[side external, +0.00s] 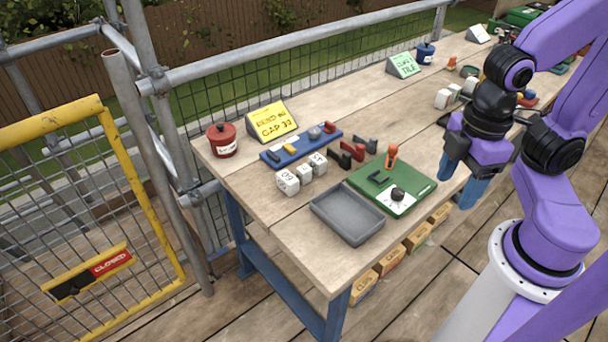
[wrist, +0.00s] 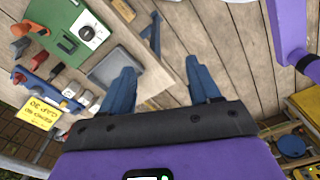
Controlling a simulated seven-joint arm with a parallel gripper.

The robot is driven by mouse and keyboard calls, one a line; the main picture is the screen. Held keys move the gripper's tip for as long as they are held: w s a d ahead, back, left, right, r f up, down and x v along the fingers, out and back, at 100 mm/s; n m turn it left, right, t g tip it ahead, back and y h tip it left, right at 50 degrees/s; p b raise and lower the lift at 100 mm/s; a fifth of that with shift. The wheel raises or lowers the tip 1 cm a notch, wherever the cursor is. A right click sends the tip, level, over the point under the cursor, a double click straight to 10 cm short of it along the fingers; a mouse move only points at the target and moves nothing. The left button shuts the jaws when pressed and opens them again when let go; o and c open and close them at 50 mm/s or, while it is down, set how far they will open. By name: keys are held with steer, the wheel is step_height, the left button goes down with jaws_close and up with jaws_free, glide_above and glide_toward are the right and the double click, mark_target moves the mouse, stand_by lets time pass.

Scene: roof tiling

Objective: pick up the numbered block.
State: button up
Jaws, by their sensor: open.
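Three white numbered blocks stand in a row on the table's left part: a near-left block (side external: 287,182), a middle block (side external: 304,173) and a far-right block (side external: 318,163). The near-left one seems to read 39; the other numbers are too small to be sure of. White blocks also show small at the left of the wrist view (wrist: 71,91). My gripper (side external: 461,182) is open and empty, pointing down by the table's right-hand long edge, well right of the blocks. Its two blue fingers are spread apart in the wrist view (wrist: 160,82).
A grey tray (side external: 347,215) lies in front of the blocks, with a green board (side external: 420,187) beside it. A blue rack (side external: 275,158), a red pot (side external: 222,140) and a yellow sign (side external: 271,122) stand behind. Metal rails (side external: 290,52) run along the far side.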

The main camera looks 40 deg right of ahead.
steer(key=w+a+r+n, duration=0.1)
steer(key=w+a, duration=0.3)
steer(key=w, duration=0.4)
steer(key=n, duration=0.4)
glide_above(304, 168)
step_height(304, 168, down, 5)
step_height(304, 168, down, 17)
steer(key=shift+f, duration=0.1)
steer(key=shift+c, duration=0.3)
steer(key=c, duration=1)
